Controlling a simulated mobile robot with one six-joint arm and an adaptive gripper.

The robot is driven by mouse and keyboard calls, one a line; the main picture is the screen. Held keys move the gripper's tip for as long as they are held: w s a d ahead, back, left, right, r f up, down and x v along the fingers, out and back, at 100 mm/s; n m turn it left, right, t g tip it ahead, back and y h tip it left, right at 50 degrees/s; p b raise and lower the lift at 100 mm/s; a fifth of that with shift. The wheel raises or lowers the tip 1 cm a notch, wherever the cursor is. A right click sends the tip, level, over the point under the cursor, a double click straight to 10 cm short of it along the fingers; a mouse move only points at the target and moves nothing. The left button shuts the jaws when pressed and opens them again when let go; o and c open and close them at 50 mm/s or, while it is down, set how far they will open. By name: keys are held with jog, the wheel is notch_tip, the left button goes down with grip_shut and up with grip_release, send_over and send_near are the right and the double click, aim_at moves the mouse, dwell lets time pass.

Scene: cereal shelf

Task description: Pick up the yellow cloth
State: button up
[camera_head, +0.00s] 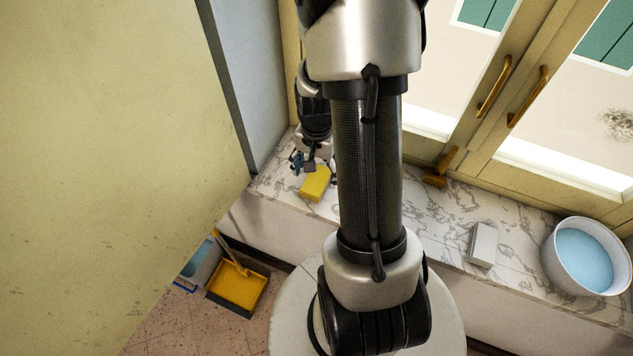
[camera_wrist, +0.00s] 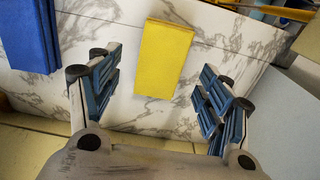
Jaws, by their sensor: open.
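The yellow cloth (camera_head: 316,183) lies as a flat folded rectangle on the marble ledge, left of my arm in the head view. In the wrist view the yellow cloth (camera_wrist: 165,58) sits between and ahead of my two fingers. My gripper (camera_wrist: 160,82) is open, with nothing between its blue pads. In the head view my gripper (camera_head: 311,162) is just behind the cloth, and my arm hides part of that area. I cannot tell the exact height of the fingers above the cloth.
A blue cloth (camera_wrist: 29,36) lies left of the fingers in the wrist view. The marble ledge (camera_head: 420,215) also bears a white block (camera_head: 483,244), a brown brush (camera_head: 439,168) and a basin of water (camera_head: 549,262). A yellow dustpan (camera_head: 239,289) stands on the floor. A wall rises at left.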

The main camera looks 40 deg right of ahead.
aim_at(317, 179)
notch_tip(317, 179, down, 4)
jog(key=shift+w+d+r+b, duration=0.1)
jog(key=shift+r+b, duration=0.05)
jog(key=shift+b, duration=0.15)
jog(key=shift+c, duration=0.6)
jog(key=c, duration=1)
jog(key=shift+r, duration=0.1)
notch_tip(317, 179, up, 20)
jog(key=p, duration=0.4)
